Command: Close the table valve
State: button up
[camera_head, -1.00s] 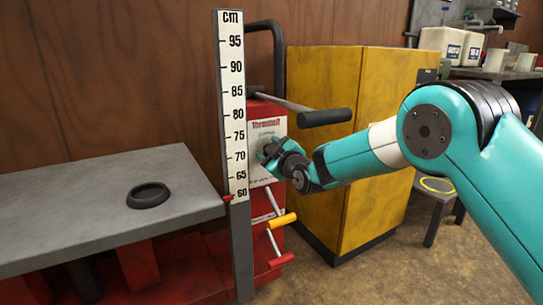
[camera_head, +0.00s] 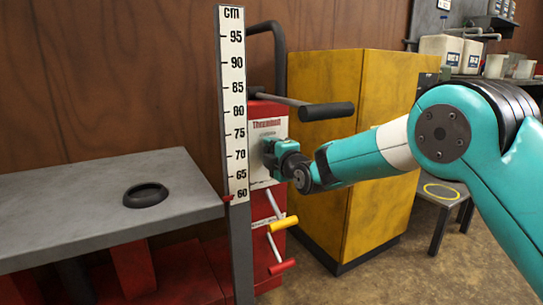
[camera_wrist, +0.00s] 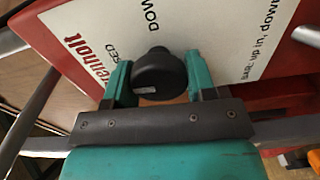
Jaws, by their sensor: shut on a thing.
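The table valve, a black round knob (camera_wrist: 160,75), sits on the white label panel of the red lift column. My gripper (camera_wrist: 160,82) has one teal finger on each side of the knob in the wrist view and is shut on it. In the head view my gripper (camera_head: 270,152) reaches the front of the red column (camera_head: 267,112), and the knob is hidden behind the fingers. Part of the label text shows in the wrist view, including "DOW" and "CLOSED" partly cut off.
A cm scale post (camera_head: 233,120) stands just left of my gripper. A black-gripped pump handle (camera_head: 326,111) sticks out above it. Yellow (camera_head: 283,223) and red (camera_head: 282,266) handled levers are below. A grey lift table (camera_head: 90,205) with a black ring (camera_head: 146,195) is left; a yellow cabinet (camera_head: 325,75) stands behind.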

jog(key=shift+n, duration=0.4)
jog(key=o, duration=0.9)
jog(key=p+v, duration=0.1)
jog(key=v, duration=1.6)
jog(key=shift+d, duration=0.2)
jog(key=shift+s, duration=0.2)
